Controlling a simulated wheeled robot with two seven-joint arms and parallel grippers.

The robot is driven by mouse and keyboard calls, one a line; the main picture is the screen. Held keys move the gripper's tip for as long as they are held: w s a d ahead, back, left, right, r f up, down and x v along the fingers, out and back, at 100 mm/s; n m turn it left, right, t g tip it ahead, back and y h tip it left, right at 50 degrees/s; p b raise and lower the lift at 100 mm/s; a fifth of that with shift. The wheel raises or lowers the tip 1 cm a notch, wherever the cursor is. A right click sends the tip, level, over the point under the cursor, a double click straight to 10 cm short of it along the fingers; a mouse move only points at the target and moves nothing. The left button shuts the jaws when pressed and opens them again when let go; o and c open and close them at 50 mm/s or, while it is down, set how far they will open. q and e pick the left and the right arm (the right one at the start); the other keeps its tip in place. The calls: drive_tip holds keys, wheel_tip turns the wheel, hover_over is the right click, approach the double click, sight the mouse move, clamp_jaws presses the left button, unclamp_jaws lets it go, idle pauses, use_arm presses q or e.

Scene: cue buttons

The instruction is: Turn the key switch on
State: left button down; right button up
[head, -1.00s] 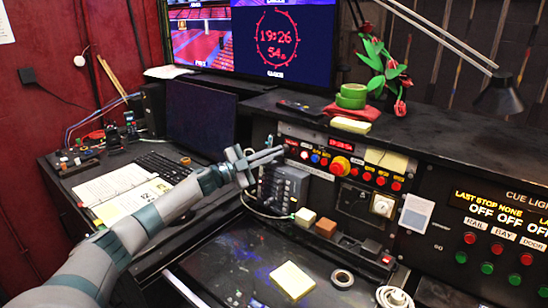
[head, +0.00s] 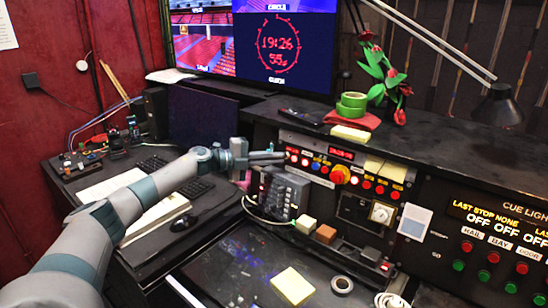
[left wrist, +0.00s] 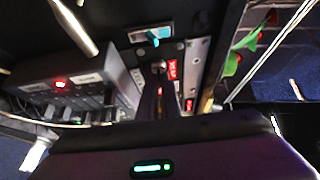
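My left gripper (head: 282,157) reaches in from the left, its fingertips at the left end of the red-lit control panel (head: 318,166). Two slim parallel fingers show close together; whether anything is between them cannot be told. In the left wrist view, the dark fingers point at the panel strip, just below a small round dark knob (left wrist: 158,67) beside a red label. This knob may be the key switch, but it is too small and dark to be sure. No key can be made out in the head view, where the fingers cover that spot. My right gripper is not in view.
A grey switch box (head: 285,193) stands just below the gripper. A teal-and-white part (left wrist: 152,35) sits above the knob. A yellow pad (head: 292,286) lies on the desk.

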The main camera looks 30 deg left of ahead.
use_arm(q)
drive_tip(key=shift+f, duration=0.1)
drive_tip(key=c, duration=2)
unclamp_jaws()
